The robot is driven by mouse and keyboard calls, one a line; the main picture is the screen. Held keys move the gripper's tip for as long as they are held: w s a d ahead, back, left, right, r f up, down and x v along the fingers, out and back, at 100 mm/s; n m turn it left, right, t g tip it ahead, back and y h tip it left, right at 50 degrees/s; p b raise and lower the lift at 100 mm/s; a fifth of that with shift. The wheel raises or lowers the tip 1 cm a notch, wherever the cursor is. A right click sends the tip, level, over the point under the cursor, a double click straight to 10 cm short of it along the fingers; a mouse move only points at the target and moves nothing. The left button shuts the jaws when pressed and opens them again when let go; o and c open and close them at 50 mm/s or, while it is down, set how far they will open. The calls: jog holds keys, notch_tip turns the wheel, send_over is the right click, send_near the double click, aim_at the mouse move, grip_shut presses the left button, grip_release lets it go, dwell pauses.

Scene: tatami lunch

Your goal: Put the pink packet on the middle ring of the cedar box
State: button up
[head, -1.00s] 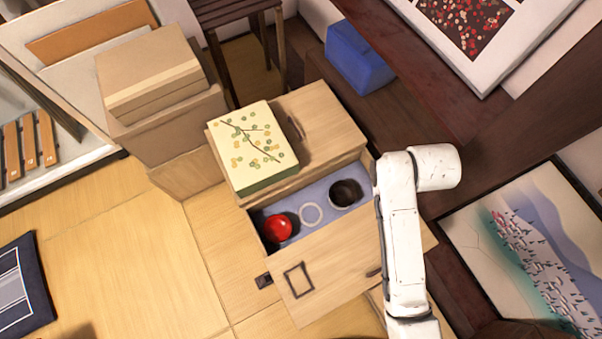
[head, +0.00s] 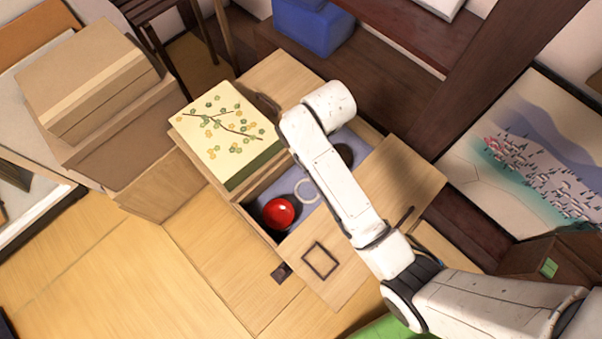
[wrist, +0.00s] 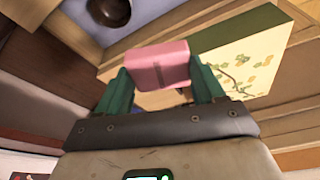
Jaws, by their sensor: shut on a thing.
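The cedar box (head: 375,222) has an open blue-lined compartment in the head view. In it sit a red bowl (head: 279,212), a white ring (head: 306,190) in the middle, and a dark bowl (head: 345,154) partly behind my arm. My arm crosses over the box and hides part of the compartment. My gripper (wrist: 161,82) shows only in the wrist view, its green fingers shut on the pink packet (wrist: 158,62). The packet is held up in the air. The dark bowl also shows at the top of the wrist view (wrist: 110,10).
A yellow floral-topped box (head: 226,128) stands on the cedar box, beside the compartment; it is close to the packet in the wrist view (wrist: 245,58). Cardboard boxes (head: 90,85) stand to the left. A blue container (head: 312,25) is behind. Tatami floor lies clear at lower left.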

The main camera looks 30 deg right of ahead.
jog(key=b+x, duration=1.5)
jog(key=x, duration=0.1)
jog(key=n+g+y+b, duration=0.3)
jog(key=n+g, duration=0.1)
jog(key=n, duration=1.8)
send_over(307, 191)
notch_tip(307, 191, down, 7)
jog(key=f+b, duration=0.1)
jog(key=f, duration=0.2)
jog(key=f+b, duration=0.1)
jog(key=f, duration=0.2)
jog(key=d+f, duration=0.1)
jog(key=f, duration=0.2)
jog(key=shift+w+f+b, duration=0.1)
jog(key=shift+b, duration=0.3)
jog(key=o, duration=1)
jog(key=shift+f, duration=0.1)
